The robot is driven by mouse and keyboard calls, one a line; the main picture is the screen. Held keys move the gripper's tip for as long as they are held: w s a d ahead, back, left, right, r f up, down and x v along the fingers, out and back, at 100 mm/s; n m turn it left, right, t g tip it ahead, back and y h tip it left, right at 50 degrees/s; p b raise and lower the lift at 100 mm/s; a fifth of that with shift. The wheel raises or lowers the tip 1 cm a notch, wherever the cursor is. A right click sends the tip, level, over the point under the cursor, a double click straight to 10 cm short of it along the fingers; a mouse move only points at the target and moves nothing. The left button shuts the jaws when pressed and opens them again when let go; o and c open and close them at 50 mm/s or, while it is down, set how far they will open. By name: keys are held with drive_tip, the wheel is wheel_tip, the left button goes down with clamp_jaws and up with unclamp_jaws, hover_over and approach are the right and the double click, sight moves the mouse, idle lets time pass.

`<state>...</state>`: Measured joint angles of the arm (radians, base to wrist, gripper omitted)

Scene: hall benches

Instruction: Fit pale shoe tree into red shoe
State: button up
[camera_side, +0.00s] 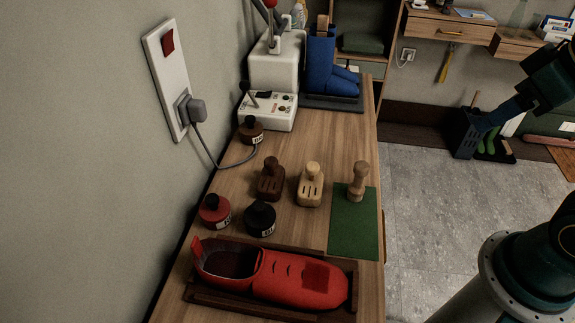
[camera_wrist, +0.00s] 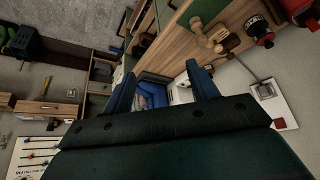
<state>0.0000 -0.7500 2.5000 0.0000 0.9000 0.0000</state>
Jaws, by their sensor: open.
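The pale shoe tree (camera_side: 311,187) stands on the wooden bench, knob up, with slots in its block. The red shoe (camera_side: 300,278) lies in a dark wooden frame (camera_side: 240,308) at the near end of the bench. Its opening is at the left and looks empty; its toe points right. My gripper (camera_side: 503,112) is at the upper right of the side view, off the bench and well away from both. In the wrist view my gripper (camera_wrist: 162,88) has its two fingers wide apart with nothing between them.
A dark brown shoe tree (camera_side: 271,180) stands left of the pale one. A wooden knobbed tool (camera_side: 358,182) stands on a green mat (camera_side: 352,232). A white machine (camera_side: 276,65) and blue boots (camera_side: 325,70) occupy the far end.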

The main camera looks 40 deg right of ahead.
drive_tip(key=o, duration=0.8)
drive_tip(key=n+g+y, duration=0.3)
drive_tip(key=n+y, duration=0.1)
drive_tip(key=n, duration=0.8)
approach(317, 166)
drive_tip(key=shift+w+r, duration=0.1)
drive_tip(key=shift+r, duration=0.3)
drive_tip(key=shift+x, duration=4.25)
